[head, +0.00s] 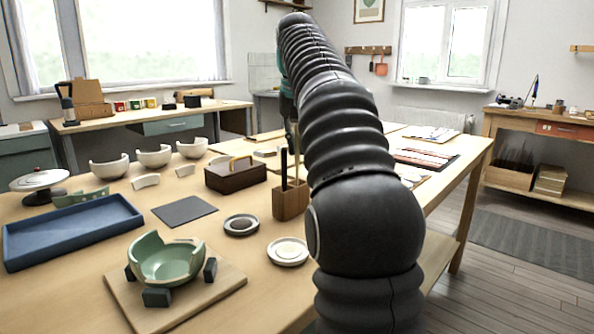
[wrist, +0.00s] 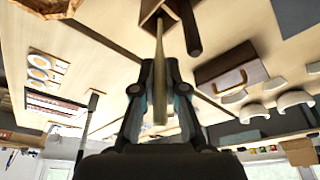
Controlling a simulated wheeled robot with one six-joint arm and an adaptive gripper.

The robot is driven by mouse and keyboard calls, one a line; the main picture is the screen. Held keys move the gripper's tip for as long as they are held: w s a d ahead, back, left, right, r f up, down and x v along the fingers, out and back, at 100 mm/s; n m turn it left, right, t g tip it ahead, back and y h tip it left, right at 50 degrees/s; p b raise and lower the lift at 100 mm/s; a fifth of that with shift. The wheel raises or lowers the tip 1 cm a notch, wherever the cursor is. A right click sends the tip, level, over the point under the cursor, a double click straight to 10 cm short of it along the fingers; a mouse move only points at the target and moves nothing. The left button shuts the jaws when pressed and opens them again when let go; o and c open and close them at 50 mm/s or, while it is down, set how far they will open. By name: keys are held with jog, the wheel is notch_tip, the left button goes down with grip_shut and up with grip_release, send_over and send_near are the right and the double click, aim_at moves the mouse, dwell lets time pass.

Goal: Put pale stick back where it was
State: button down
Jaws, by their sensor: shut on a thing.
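The pale stick (wrist: 159,70) is long and thin. My gripper (wrist: 153,95) is shut on it, and the stick runs between the fingers toward the wooden holder (wrist: 151,9). In the head view the pale stick (head: 297,152) looks upright above or at the mouth of the holder (head: 290,201). I cannot tell whether its lower tip is inside. A dark stick (head: 284,165) stands in the holder beside it, and it also shows in the wrist view (wrist: 187,28). In the head view my arm largely hides my gripper.
A brown box with a yellow handle (head: 236,176) stands left of the holder. A dark dish (head: 241,226) and a pale dish (head: 288,251) lie in front. A broken green bowl (head: 165,262) sits on a board, and a blue tray (head: 70,233) lies left.

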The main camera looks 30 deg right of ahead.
aim_at(297, 161)
jog(key=shift+f+b, duration=0.85)
jog(key=shift+f, duration=1.35)
jog(key=shift+f, duration=0.15)
jog(key=c, duration=1.5)
grip_release()
jog(key=p+v, duration=0.4)
jog(key=v, duration=0.8)
